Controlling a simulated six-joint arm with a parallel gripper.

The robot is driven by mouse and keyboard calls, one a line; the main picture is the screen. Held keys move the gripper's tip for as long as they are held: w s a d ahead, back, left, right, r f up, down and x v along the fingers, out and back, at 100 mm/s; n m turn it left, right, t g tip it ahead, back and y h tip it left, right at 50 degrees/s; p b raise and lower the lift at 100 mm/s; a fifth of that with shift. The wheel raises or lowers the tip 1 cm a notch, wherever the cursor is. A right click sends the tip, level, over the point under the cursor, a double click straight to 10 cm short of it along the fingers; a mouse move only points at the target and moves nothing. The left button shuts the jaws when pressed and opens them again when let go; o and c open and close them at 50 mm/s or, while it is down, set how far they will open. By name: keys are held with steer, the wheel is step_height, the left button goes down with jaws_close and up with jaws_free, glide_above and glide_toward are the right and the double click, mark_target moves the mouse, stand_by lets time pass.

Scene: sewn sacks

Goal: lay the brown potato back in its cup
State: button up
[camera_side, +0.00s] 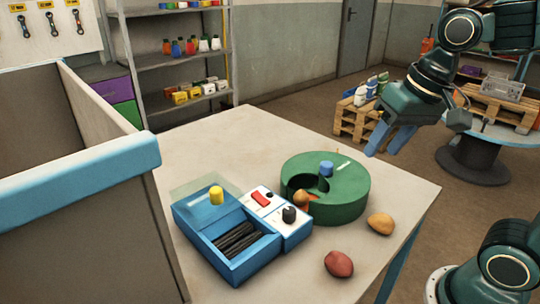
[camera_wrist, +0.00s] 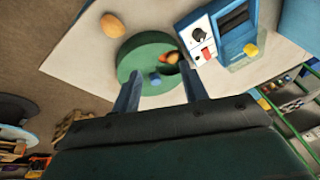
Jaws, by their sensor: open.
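A green round drum (camera_side: 345,195) with a blue knob (camera_side: 326,169) stands on the table; it also shows in the wrist view (camera_wrist: 128,64). A small orange-brown lump (camera_side: 300,198) sits at its dark cut-out, with a brighter orange patch beside it. A reddish-brown potato (camera_side: 338,263) lies on the table near the front edge. A yellow-orange potato (camera_side: 380,224) lies right of the drum; the wrist view shows it too (camera_wrist: 112,26). I cannot make out a separate cup. My gripper (camera_side: 388,140) is open and empty, above and to the right of the drum.
A blue box (camera_side: 238,268) with dark sticks, a yellow knob (camera_side: 216,195) and a white panel with a red switch (camera_side: 261,199) stands left of the drum. A grey partition with a blue edge (camera_side: 80,175) rises at the left. The table's back is clear.

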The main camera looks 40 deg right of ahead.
steer(key=s+d+f+n+t, duration=0.1)
steer(key=s+f+n, duration=0.1)
steer(key=s+n, duration=0.2)
steer(key=shift+s+t+h, duration=0.3)
steer(key=shift+s+t, duration=0.1)
steer(key=shift+s, duration=0.6)
